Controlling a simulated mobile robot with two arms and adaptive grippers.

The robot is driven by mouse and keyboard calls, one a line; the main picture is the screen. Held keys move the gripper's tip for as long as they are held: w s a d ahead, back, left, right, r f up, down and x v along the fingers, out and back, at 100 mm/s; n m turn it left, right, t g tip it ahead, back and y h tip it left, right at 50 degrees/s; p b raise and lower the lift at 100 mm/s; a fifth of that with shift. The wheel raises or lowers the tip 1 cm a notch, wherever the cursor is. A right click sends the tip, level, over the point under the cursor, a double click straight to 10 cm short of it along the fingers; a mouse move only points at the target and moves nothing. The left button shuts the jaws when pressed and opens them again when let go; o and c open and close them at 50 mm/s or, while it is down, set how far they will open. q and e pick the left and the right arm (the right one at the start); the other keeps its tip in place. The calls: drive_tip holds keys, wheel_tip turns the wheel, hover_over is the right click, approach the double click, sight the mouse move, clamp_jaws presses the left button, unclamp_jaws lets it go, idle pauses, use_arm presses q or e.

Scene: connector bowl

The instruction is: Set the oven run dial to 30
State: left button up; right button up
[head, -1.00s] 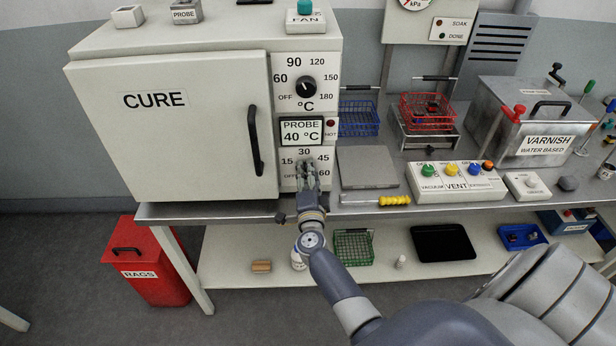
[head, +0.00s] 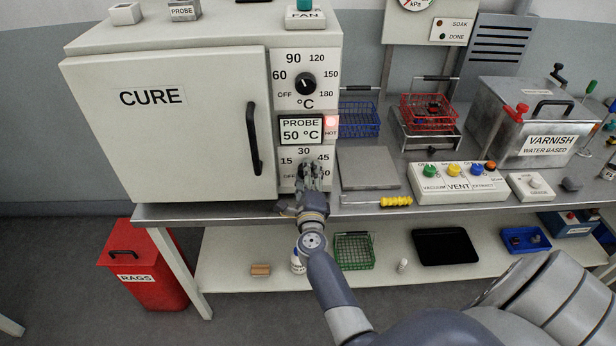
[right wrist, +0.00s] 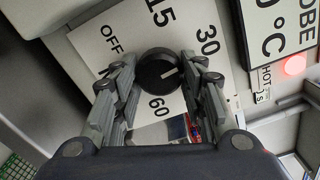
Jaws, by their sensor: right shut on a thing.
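The oven (head: 175,140) marked CURE stands at the left with its door shut. In the right wrist view the black run dial (right wrist: 153,66) sits on a white plate among the marks OFF, 15, 30 and 60. Its white line points up and right, roughly toward 30; the exact setting is hard to tell. The 45 mark is hidden there by a finger but shows in the head view. My left gripper is not in view.
Above are the temperature dial (head: 305,83), the probe display (head: 301,132) reading 50 °C and a lit red HOT lamp (head: 331,122). The door handle (head: 253,140) is left of my gripper. A yellow-handled screwdriver (head: 396,201) lies near the bench edge.

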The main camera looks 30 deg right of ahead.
idle(0.4)
drive_tip(key=o, duration=1.1)
drive_tip(key=shift+c, duration=0.2)
